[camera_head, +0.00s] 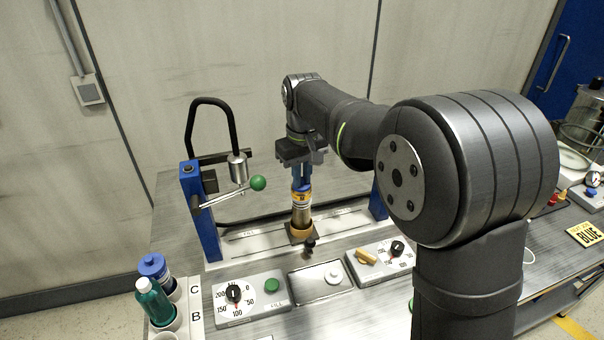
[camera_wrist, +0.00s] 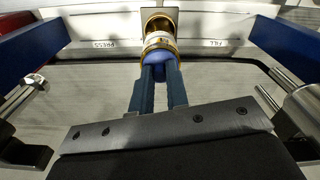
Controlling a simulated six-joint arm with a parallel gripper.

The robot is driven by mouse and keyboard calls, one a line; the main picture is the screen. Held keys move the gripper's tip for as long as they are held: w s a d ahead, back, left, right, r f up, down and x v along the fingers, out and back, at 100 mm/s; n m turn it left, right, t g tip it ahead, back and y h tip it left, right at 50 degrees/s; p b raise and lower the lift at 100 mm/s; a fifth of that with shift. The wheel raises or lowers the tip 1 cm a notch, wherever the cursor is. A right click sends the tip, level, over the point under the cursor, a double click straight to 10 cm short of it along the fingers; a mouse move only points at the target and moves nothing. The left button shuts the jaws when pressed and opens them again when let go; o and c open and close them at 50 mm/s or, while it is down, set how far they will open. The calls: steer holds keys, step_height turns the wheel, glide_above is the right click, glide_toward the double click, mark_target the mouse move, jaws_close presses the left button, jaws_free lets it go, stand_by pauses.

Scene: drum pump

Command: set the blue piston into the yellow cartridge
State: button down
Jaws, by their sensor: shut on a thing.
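The yellow cartridge (camera_head: 301,197) stands upright in a brass-coloured seat at the middle of the bench. It also shows in the wrist view (camera_wrist: 159,38), with a yellow rim and a pale band. The blue piston (camera_wrist: 158,55) is at the cartridge's near, upper end, between my fingertips. How deep it sits in the cartridge I cannot tell. My gripper (camera_head: 302,184) points down from directly above the cartridge and is shut on the piston. In the wrist view my gripper's two dark blue fingers (camera_wrist: 160,70) hide part of the piston.
Blue posts (camera_head: 203,210) flank the cartridge. A green-knobbed lever (camera_head: 258,183) and a black hose (camera_head: 211,105) are on the left. Dial boxes (camera_head: 248,298) stand in front. Bottles (camera_head: 153,300) stand in a rack at the front left.

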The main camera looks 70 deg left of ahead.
stand_by(0.3)
steer(key=c, duration=1)
jaws_free()
steer(key=shift+r, duration=3.5)
steer(key=shift+f, duration=0.1)
steer(key=shift+f, duration=3.2)
